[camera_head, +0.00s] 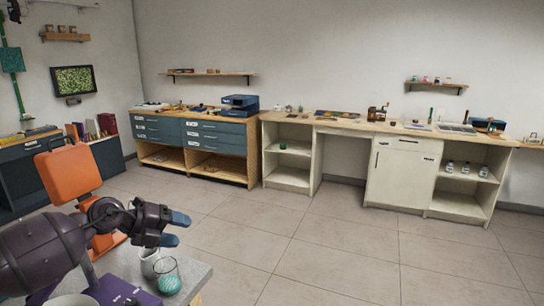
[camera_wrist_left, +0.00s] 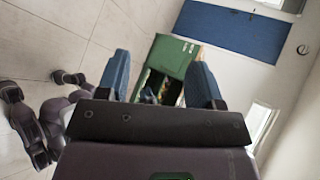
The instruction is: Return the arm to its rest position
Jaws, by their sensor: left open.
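My left gripper (camera_head: 178,229) shows at the lower left of the head view, at the end of my dark arm. Its two blue fingers are apart and nothing is between them. In the left wrist view the open fingers (camera_wrist_left: 160,80) point toward a green box (camera_wrist_left: 172,62) some way off.
Blue drawers (camera_head: 215,137) and white cabinets (camera_head: 393,175) line the far wall. The tiled floor (camera_head: 330,250) between is clear. A blue door panel (camera_wrist_left: 235,30) shows in the wrist view.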

